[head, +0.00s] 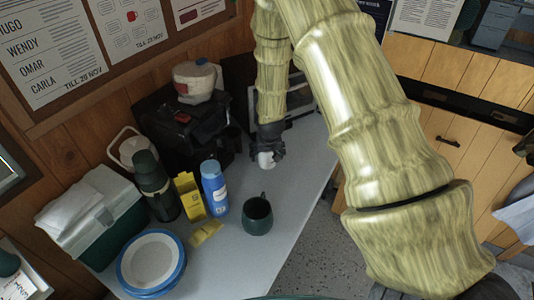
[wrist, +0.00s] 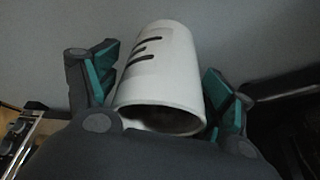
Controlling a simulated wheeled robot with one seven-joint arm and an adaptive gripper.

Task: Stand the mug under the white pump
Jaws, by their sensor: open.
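A dark green mug (head: 257,217) stands upright on the table in the head view. My gripper (head: 268,150) is farther back, beside a dark machine, reaching down to the table. Its fingers are open on both sides of a white cylinder (wrist: 160,75) in the wrist view, with a dark opening towards the camera and several dark slots or stripes. In the head view only a small white part (head: 266,161) shows at the fingertips. I cannot tell whether the fingers touch it. A white vessel (head: 197,82) sits on top of the dark machine; I cannot tell whether it is the pump.
The black machine (head: 180,125) stands against the wall. A blue bottle (head: 215,190), yellow box (head: 188,195), dark flask (head: 155,185), green cooler (head: 110,235) and blue-rimmed plates (head: 152,262) crowd the left. The table (head: 285,215) is clear right of the mug, up to its edge.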

